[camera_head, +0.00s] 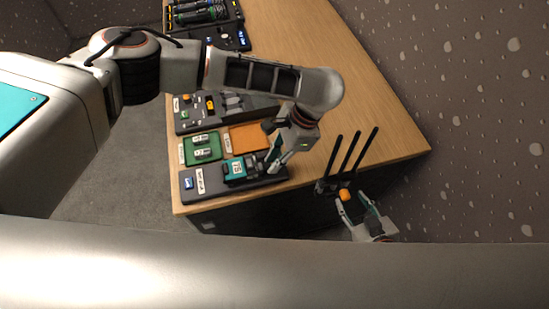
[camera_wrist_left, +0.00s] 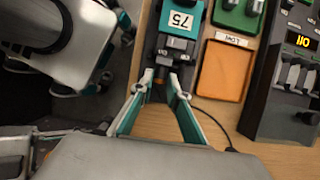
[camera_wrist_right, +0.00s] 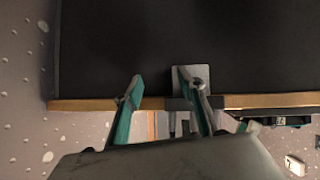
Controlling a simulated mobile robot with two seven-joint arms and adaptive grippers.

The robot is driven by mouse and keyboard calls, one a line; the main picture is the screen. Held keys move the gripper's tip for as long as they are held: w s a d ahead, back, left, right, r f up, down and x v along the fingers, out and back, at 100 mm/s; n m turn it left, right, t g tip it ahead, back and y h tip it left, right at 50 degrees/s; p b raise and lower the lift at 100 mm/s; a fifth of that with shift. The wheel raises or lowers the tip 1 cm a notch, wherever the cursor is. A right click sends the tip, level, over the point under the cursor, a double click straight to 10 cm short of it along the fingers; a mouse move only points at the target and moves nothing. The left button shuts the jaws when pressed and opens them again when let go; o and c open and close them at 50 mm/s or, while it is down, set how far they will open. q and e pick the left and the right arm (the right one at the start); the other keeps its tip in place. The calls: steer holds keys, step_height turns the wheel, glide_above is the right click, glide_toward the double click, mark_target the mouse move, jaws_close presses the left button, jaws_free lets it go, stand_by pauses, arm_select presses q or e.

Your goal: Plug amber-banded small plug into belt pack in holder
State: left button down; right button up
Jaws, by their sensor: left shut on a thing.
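The teal belt pack (camera_head: 235,169), labelled 75, sits in a dark holder (camera_head: 212,187) at the near end of the desk. It also shows at the top of the left wrist view (camera_wrist_left: 184,18). My left gripper (camera_head: 274,163) is at the pack's right end. In the left wrist view, its fingertips (camera_wrist_left: 161,83) are closed around a small dark plug (camera_wrist_left: 159,93) with an amber-brown part, close to the pack's dark end; whether the plug is seated is unclear. My right gripper (camera_head: 358,201) is open near the desk edge, with nothing clearly held.
A green tray (camera_head: 185,151) with small pale pieces and an empty orange tray (camera_head: 250,138) lie behind the pack. A fader console (camera_head: 194,117) stands beyond. Black upright rods (camera_head: 345,153) rise by the right gripper. A thin black cable (camera_wrist_left: 217,123) crosses the desk.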

arm_select(q)
steer(key=shift+a, duration=0.15)
steer(key=c, duration=1.9)
jaws_free()
steer(key=shift+r, duration=0.1)
steer(key=shift+v, duration=3.9)
